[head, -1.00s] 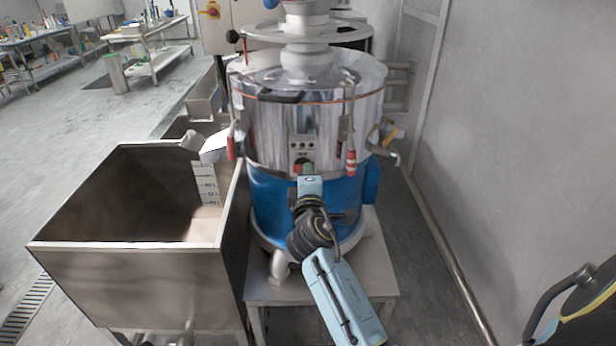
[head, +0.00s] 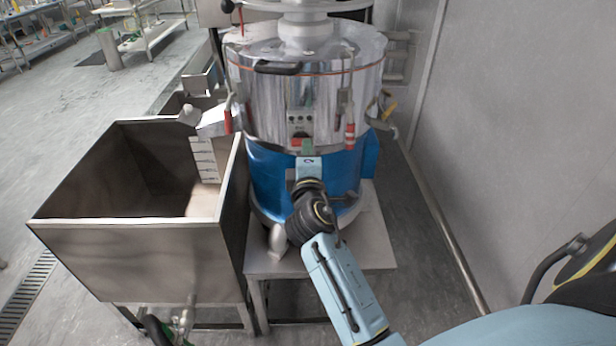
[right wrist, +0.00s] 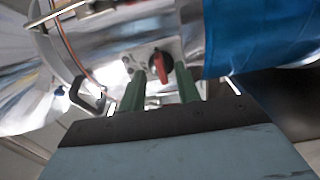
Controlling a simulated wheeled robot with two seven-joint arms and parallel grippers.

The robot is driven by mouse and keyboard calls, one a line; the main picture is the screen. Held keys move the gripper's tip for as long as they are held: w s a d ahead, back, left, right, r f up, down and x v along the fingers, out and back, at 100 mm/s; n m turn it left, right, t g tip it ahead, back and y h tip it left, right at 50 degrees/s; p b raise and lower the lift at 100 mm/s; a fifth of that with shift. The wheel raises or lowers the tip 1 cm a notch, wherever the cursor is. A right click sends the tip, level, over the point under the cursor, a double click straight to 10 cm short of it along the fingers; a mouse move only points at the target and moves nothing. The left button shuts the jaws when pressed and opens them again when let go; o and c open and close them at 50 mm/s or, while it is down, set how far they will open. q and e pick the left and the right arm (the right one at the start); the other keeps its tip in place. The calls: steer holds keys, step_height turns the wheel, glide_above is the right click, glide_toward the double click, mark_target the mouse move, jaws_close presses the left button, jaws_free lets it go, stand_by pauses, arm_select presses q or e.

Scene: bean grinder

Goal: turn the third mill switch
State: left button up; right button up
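The mill (head: 305,95) has a polished steel upper drum and a blue lower body. Its small grey switch panel (head: 299,120) is on the front of the drum. A red rotary switch (right wrist: 158,64) shows close up in the right wrist view, on the steel plate. My right gripper (right wrist: 162,80) has its two green fingers apart, with the red knob between their tips in the picture. I cannot tell whether the fingers touch it. In the head view my right gripper (head: 307,153) is right below the panel and hides part of it. My left gripper is not in view.
A large open steel hopper (head: 130,250) stands left of the mill. The mill rests on a steel stand (head: 350,255). Clamps with red handles (head: 350,135) hang on the drum. A grey wall (head: 510,130) bounds the right side, with some bare floor before it.

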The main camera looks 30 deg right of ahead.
steer(key=b+v, duration=0.1)
steer(key=v, duration=0.9)
steer(key=shift+s+a, duration=0.2)
steer(key=shift+s, duration=0.1)
steer(key=a+f+g+y+b, duration=0.1)
steer(key=a+f+y, duration=0.2)
steer(key=f, duration=0.7)
steer(key=a+f+g+y, duration=0.1)
steer(key=a+f+y, duration=0.25)
steer(key=f, duration=0.65)
steer(key=s+a+f+m+g+y, duration=0.1)
steer(key=s+a+f+g, duration=0.15)
steer(key=f, duration=0.65)
steer(key=s+a+f+g+y, duration=0.1)
steer(key=s+f, duration=0.3)
steer(key=f, duration=0.4)
steer(key=s+d+f+m+g+y+b, duration=0.1)
steer(key=s+f+m+g, duration=0.25)
steer(key=s+f, duration=1.05)
steer(key=s+d+f+m+g, duration=0.2)
steer(key=s+d+f, duration=0.1)
steer(key=s, duration=0.6)
steer(key=s+d+f+m+g+b, duration=0.1)
steer(key=s+f, duration=0.4)
steer(key=s, duration=0.5)
steer(key=shift+s+d+m+g, duration=0.15)
steer(key=shift+d+m+g, duration=0.7)
steer(key=shift+d+g, duration=0.3)
steer(key=shift+f, duration=0.1)
